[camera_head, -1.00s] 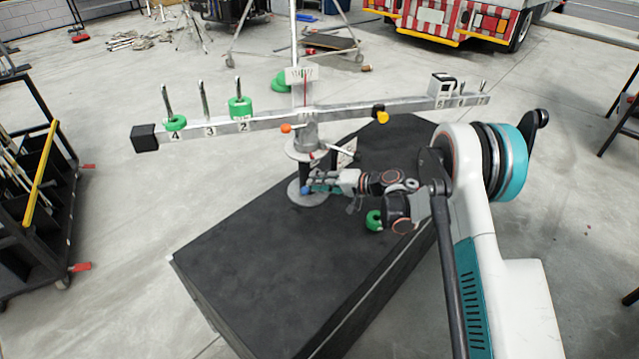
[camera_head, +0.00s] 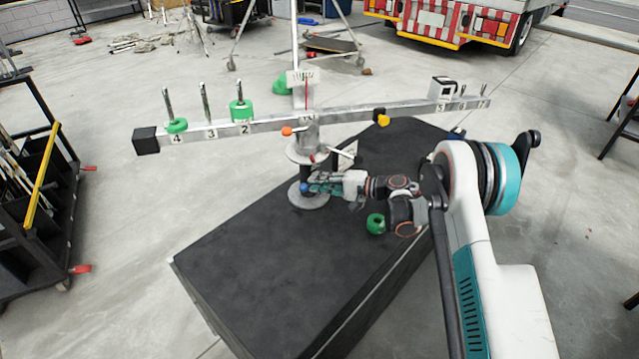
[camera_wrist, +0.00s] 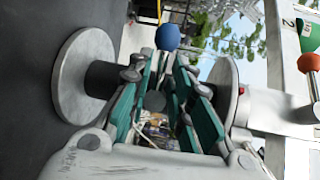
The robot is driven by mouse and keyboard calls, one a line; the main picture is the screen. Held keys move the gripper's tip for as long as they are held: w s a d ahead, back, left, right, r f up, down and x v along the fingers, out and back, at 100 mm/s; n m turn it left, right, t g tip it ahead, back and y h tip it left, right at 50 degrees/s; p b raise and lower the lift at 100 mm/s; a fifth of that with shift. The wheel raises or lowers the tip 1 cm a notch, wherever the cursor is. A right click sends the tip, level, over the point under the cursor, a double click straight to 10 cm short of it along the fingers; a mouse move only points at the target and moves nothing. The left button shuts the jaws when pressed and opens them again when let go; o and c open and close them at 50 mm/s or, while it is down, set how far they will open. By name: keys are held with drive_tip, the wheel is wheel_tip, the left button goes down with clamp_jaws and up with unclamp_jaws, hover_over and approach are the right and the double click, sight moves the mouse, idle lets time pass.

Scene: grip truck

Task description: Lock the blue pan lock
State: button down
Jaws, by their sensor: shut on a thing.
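The blue pan lock shows as a blue ball knob (camera_head: 304,187) at the lower post of the balance scale, just above its round grey base plate (camera_head: 309,202). It also shows in the wrist view (camera_wrist: 167,37) at the far end of my fingers. My gripper (camera_head: 318,183) reaches in from the right, low beside the post, with its teal-padded fingers (camera_wrist: 162,68) on either side of the knob's line. It is shut on the blue pan lock. The exact contact is partly hidden by the fingers.
The scale's long beam (camera_head: 350,115) spans above my gripper, with green weights (camera_head: 241,110) on its left pegs. An orange knob (camera_head: 287,131) and a yellow knob (camera_head: 384,120) sit higher.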

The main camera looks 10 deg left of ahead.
drive_tip(key=shift+w+r, duration=0.15)
drive_tip(key=shift+w, duration=0.05)
drive_tip(key=c, duration=1.7)
unclamp_jaws()
drive_tip(key=v, duration=1.2)
drive_tip(key=shift+s, duration=0.1)
drive_tip(key=shift+d, duration=0.1)
